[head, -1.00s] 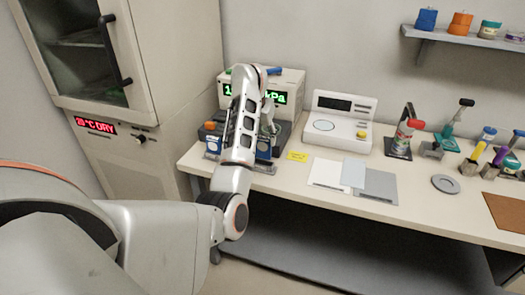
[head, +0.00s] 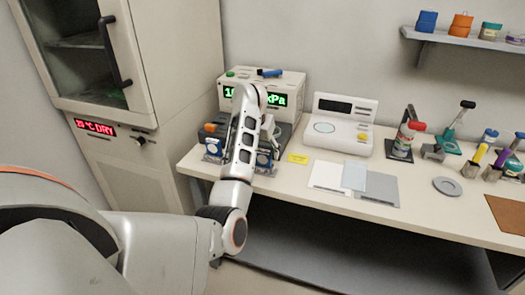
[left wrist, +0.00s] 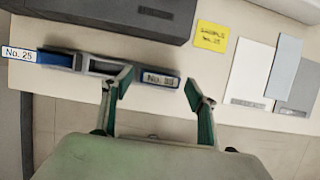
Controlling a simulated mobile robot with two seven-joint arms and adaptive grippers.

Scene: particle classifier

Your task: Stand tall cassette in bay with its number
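In the left wrist view my left gripper (left wrist: 157,88) is open. Its two green-grey fingers stand apart, with a blue piece labelled "No. 25" (left wrist: 160,79) showing between them; I see no clear grip on it. A second blue piece with a "No. 25" label (left wrist: 18,57) lies at the left, beside a grey bracket (left wrist: 88,63). My right gripper is not in view.
A yellow "SAMPLE No. 25" note (head: 298,158) lies to the right of the base, before flat sheets (head: 330,175) and a white scale (head: 340,122). The kPa display box (head: 285,92) stands behind. A tall cabinet (head: 150,90) borders the table on the left.

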